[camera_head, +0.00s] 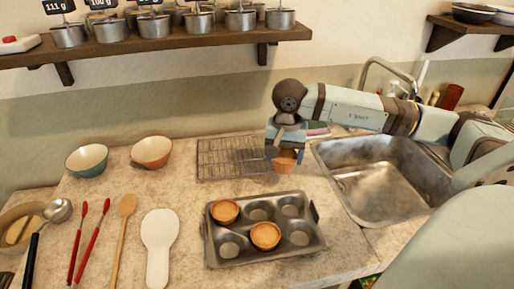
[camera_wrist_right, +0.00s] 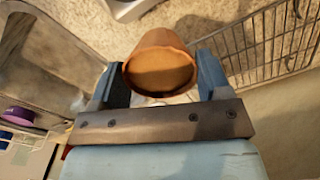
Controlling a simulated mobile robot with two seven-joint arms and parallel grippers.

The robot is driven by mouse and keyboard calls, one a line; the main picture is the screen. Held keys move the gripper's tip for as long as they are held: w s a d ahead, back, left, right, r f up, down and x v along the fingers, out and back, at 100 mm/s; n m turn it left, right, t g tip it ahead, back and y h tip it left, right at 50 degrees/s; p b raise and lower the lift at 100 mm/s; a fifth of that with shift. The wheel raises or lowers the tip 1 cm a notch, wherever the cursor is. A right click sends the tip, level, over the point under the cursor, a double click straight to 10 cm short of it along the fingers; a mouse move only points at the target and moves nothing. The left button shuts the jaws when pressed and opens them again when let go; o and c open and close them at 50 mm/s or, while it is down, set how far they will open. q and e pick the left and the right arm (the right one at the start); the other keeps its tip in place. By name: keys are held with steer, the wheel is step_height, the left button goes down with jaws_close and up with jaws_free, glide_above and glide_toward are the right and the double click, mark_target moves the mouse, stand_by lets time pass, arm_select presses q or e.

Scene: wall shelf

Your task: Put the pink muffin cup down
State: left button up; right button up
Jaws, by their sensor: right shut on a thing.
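A muffin cup (camera_head: 285,163), pinkish-orange with a light brown filling, is between the fingers of my right gripper (camera_head: 286,152). The gripper is shut on it. In the right wrist view the cup (camera_wrist_right: 160,66) sits between the two blue fingers, its open face towards the camera. In the head view it appears at the right end of the wire rack (camera_head: 222,160), behind the muffin tin (camera_head: 263,261). Its height over the counter is hard to tell. My left gripper is not in view.
The tin holds two more muffin cups (camera_head: 225,211) (camera_head: 266,236); its other wells are empty. The rack's left part is bare. A sink (camera_head: 370,195) lies to the right. Two bowls (camera_head: 87,160) (camera_head: 152,152) and several utensils lie left. A shelf (camera_head: 160,45) with metal pots hangs above.

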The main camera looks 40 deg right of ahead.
steer(key=w+d+p, duration=0.2)
steer(key=w+d, duration=0.6)
steer(key=w, duration=0.7)
step_height(320, 180, down, 7)
steer(key=shift+s+d+r, duration=0.15)
steer(key=shift+r, duration=0.05)
steer(key=shift+d+f+p, duration=0.15)
steer(key=shift+f+p, duration=0.1)
steer(key=shift+p, duration=0.05)
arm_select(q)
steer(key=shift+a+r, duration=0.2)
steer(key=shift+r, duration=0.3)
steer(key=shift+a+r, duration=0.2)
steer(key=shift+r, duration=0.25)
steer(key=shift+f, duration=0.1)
arm_select(e)
steer(key=shift+f, duration=0.2)
steer(key=o, duration=0.9)
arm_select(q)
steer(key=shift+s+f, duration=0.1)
